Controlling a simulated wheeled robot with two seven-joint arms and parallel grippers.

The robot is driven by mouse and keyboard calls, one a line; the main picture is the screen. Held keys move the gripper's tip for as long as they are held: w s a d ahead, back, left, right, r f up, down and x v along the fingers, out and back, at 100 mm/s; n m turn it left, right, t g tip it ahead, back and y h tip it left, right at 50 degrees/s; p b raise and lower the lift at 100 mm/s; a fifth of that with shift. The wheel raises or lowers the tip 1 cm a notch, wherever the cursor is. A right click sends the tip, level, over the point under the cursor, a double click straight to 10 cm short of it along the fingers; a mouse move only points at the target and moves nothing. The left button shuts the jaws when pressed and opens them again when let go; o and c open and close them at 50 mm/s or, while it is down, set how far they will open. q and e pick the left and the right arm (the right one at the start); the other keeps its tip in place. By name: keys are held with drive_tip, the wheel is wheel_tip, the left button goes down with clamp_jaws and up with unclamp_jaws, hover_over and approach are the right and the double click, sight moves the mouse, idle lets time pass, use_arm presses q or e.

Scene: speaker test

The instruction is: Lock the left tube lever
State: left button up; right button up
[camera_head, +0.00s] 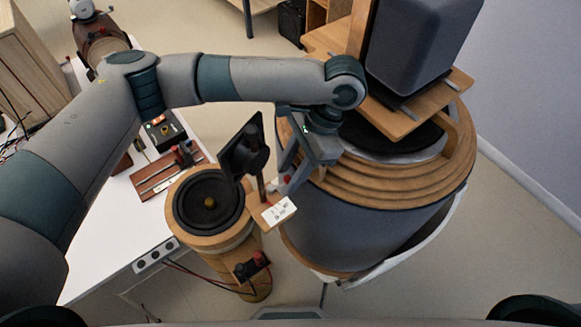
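The smaller wooden tube (245,283) stands left of centre, with a round black speaker cone (205,205) in its top. A black square plate (245,150) stands tilted on a post at its right edge. A black fitting with a red part (252,265) sits on the tube's front. A small red part (287,179) shows just below my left gripper (292,165), beside the larger tube. I cannot tell which of these parts is the lever. My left gripper points down between the two tubes; its fingertips are small and partly hidden. My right gripper is not in view.
A larger grey tube (340,235) with wooden rings stands at right, with a dark speaker box (415,45) above it. A white bench (105,245) with instruments lies at left. A white label (279,211) sits between the tubes. Open floor (470,260) shows at lower right.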

use_arm(q)
drive_tip(key=shift+f, duration=0.2)
clamp_jaws()
drive_tip(key=n+p, duration=0.1)
drive_tip(key=p, duration=0.2)
drive_tip(key=shift+w+a+r+n+g, duration=0.2)
drive_tip(key=shift+w+r+n+g, duration=0.1)
drive_tip(key=shift+r+n+g, duration=0.1)
drive_tip(key=shift+w+a+f+n+h+p, duration=0.15)
drive_tip(key=shift+w+f+n+h+p, duration=0.15)
drive_tip(key=shift+n+p, duration=0.45)
unclamp_jaws()
